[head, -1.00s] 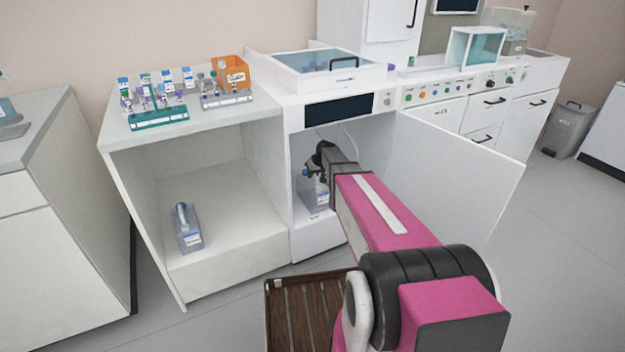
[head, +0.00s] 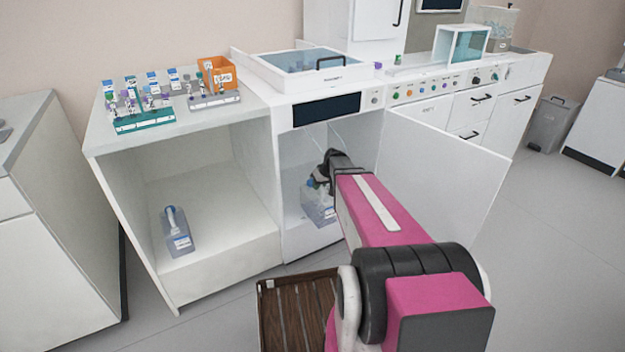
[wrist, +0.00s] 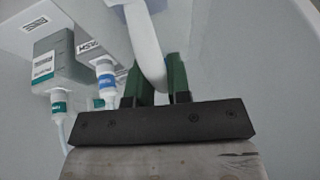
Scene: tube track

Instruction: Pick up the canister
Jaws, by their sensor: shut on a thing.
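A translucent blue-grey canister (head: 320,211) with a white label is at the front of the open compartment under the machine. It looks slightly tilted; my arm partly covers it, and I cannot tell whether it touches the floor. My gripper (head: 323,178) is at its top. In the wrist view, the green fingers (wrist: 158,78) are shut on the canister's pale curved handle (wrist: 146,42). A second, similar canister (head: 177,237) stands on the floor of the open cabinet at left.
The compartment's open door (head: 440,175) is right of my arm. A grey container (wrist: 65,58) and tube fittings (wrist: 105,80) are close to my fingers in the wrist view. A brown slatted tray (head: 297,315) is below. Tube racks (head: 145,122) stand on the left counter.

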